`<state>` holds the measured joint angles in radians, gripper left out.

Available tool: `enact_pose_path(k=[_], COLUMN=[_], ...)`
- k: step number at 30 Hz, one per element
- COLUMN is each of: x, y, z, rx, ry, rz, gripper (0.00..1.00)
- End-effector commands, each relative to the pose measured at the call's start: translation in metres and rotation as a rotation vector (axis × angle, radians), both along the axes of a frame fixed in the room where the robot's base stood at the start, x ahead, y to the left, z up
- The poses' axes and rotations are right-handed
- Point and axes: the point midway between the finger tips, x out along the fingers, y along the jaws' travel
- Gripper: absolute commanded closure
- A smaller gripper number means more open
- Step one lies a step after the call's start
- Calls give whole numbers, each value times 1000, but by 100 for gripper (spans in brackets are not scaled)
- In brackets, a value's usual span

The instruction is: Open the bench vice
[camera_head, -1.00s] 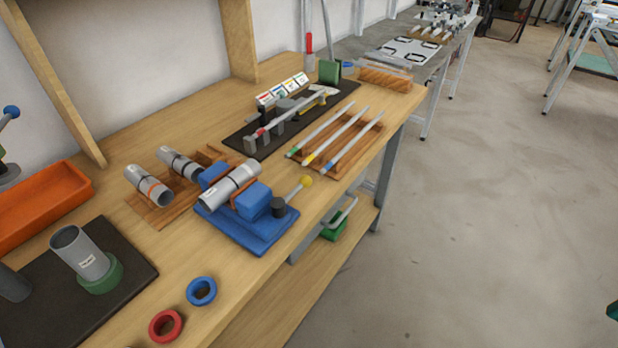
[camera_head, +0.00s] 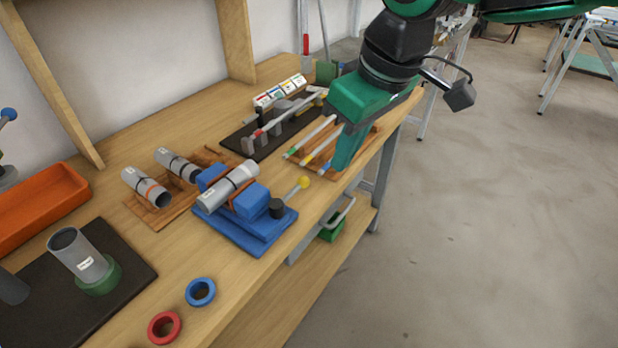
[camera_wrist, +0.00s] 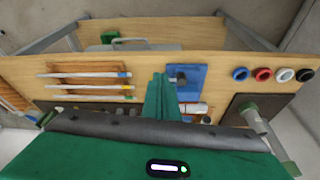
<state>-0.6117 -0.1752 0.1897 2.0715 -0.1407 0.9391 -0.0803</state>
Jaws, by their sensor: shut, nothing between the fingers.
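The blue bench vice (camera_head: 250,218) stands near the front edge of the wooden bench. The vice handle with a yellow knob (camera_head: 304,183) points up and right from a dark hub (camera_head: 277,207). My green gripper (camera_head: 340,165) is shut and empty, above the bench to the right of the yellow knob and apart from it. In the wrist view the gripper (camera_wrist: 161,80) points toward the bench and the blue vice base (camera_wrist: 186,78) shows just right of it, the tube partly hidden.
Two grey tubes (camera_head: 146,187) lie on a wooden rack left of the vice. Coloured rods (camera_head: 310,140) rest on a rack behind my gripper. Blue (camera_head: 200,291) and red (camera_head: 165,327) rings lie in front. Open floor (camera_head: 480,220) is at right.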

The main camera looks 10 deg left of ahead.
Motion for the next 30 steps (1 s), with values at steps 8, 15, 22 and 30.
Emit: enact_pose_path(k=[8, 15, 22, 30], x=[-4, 3, 11, 26], y=[16, 27, 39, 65], z=[-18, -61, -97, -101], rx=[3, 1, 3, 5], ry=[1, 2, -1, -2], rz=[33, 32, 31, 31], gripper=[100, 100, 100, 100])
